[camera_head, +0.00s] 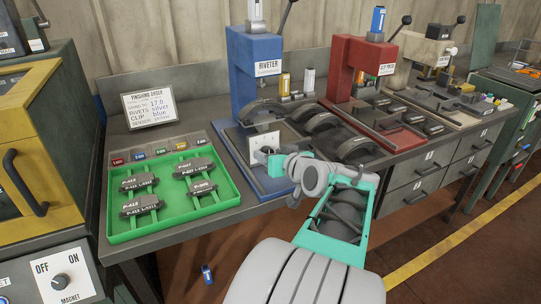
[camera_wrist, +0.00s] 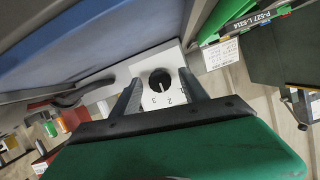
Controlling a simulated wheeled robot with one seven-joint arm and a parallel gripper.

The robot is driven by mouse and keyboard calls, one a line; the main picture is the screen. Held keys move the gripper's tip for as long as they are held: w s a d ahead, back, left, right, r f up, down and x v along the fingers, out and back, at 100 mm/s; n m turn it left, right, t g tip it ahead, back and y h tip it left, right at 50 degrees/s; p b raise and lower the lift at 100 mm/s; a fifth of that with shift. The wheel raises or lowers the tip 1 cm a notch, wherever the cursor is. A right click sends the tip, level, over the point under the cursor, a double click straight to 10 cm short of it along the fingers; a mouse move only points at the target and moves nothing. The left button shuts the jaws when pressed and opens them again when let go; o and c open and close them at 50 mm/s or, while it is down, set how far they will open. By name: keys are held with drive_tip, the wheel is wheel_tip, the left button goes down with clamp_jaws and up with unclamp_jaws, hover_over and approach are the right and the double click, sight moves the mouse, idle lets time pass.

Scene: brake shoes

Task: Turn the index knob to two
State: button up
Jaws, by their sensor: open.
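The index knob (camera_wrist: 160,79) is a round black dial with a pale pointer mark on a white numbered plate (camera_wrist: 150,98). Small digits, among them a 2 and a 3, lie along the plate near the fingertips. I cannot read the pointer's setting for certain. My gripper (camera_wrist: 163,88) is open, with one finger on each side of the knob; contact is not clear. In the head view, my gripper (camera_head: 272,158) is at the white plate (camera_head: 262,141) on the front of the blue riveter (camera_head: 257,75), and it hides most of the knob.
A green tray (camera_head: 113,225) with several brake shoes stands left of the riveter, under a finishing order card (camera_head: 149,108). A red press (camera_head: 352,70) and dark curved shoes (camera_head: 322,123) stand to the right. A magnet box (camera_head: 62,282) with an OFF/ON knob is at lower left.

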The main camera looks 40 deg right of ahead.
drive_tip(key=shift+s, duration=0.1)
drive_tip(key=v, duration=0.7)
drive_tip(key=shift+s+a+r, duration=0.15)
drive_tip(key=shift+s, duration=0.1)
